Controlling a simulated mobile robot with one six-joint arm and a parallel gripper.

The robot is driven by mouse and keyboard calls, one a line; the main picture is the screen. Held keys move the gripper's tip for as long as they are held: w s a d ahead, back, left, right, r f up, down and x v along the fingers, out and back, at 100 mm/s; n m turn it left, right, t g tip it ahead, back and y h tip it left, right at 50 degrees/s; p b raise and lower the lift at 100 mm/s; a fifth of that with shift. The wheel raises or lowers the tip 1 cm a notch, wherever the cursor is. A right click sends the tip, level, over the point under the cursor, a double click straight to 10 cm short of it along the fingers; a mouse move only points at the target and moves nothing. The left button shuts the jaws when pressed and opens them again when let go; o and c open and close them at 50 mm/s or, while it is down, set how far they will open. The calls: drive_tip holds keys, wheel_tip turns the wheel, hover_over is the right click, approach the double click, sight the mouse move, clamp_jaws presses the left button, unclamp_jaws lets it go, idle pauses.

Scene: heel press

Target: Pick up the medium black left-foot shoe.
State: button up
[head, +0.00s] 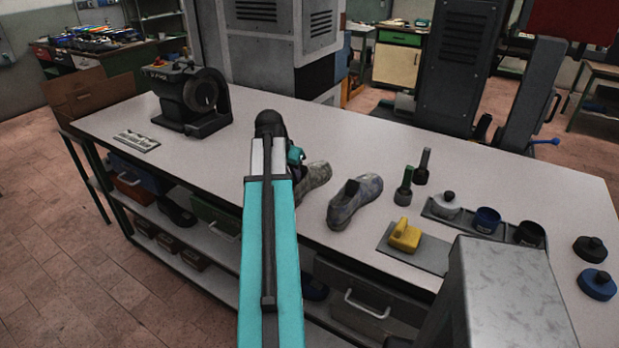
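Two dark grey, mottled shoes stand on the bench. One shoe (355,201) is fully in view right of my arm. The other shoe (318,175) is just left of it, partly hidden behind my arm. I cannot tell size or left from right foot for either with certainty, and neither looks plainly black. My teal arm reaches up from the bottom and ends over the bench beside the partly hidden shoe. A small teal and dark part of my gripper (296,158) shows by that shoe. Its fingers are hidden, so its opening and any contact cannot be seen.
The grey bench top (120,120) holds a dark grinder-like machine (192,97) at the left. Right of the shoes are a yellow tool (405,236), green-and-black bottles (404,187), a tray of small pots (463,217) and round lids (597,284). Bench space behind the shoes is clear.

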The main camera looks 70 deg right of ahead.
clamp_jaws()
idle(1.4)
